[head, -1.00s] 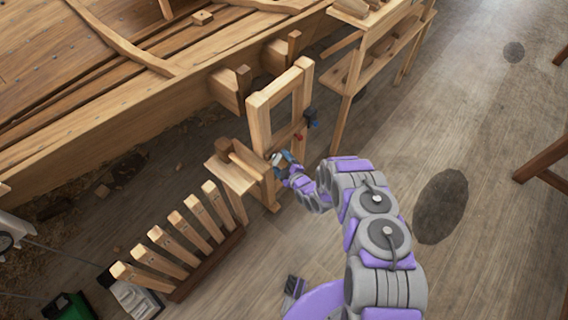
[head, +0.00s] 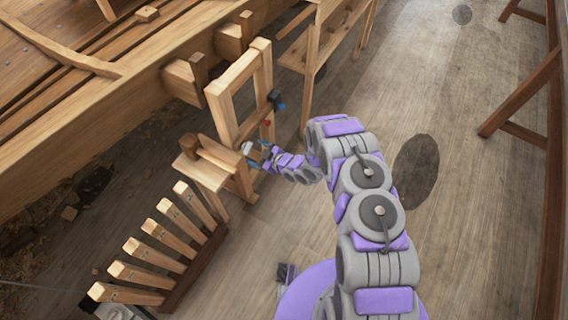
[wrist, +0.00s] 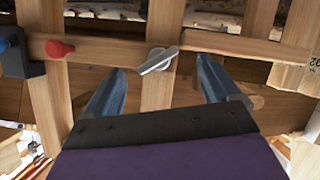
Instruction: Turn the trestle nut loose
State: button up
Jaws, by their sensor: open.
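The trestle (head: 226,108) is a light wooden frame standing beside the hull. The trestle nut appears to be the grey metal piece with a flat lever-like wing (wrist: 158,60) on the trestle's crossbar in the wrist view. It sits tilted, its wing slanting down to the left. My gripper (wrist: 164,84) is open, its two blue fingers spread below and to either side of the nut. I see no contact with it. In the head view my gripper (head: 259,154) is at the trestle's crossbar, and the nut is too small there to make out clearly.
A red knob (wrist: 60,49) and a black block with a blue knob (wrist: 18,52) are on the crossbar to the left. A rack of upright wooden slats (head: 165,240) stands near the trestle. The hull (head: 90,130) fills the upper left.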

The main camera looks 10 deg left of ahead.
jog(key=p+v, duration=0.2)
jog(key=v, duration=1.2)
jog(key=shift+d+p, duration=0.25)
jog(key=shift+p, duration=0.1)
jog(key=shift+c, duration=0.2)
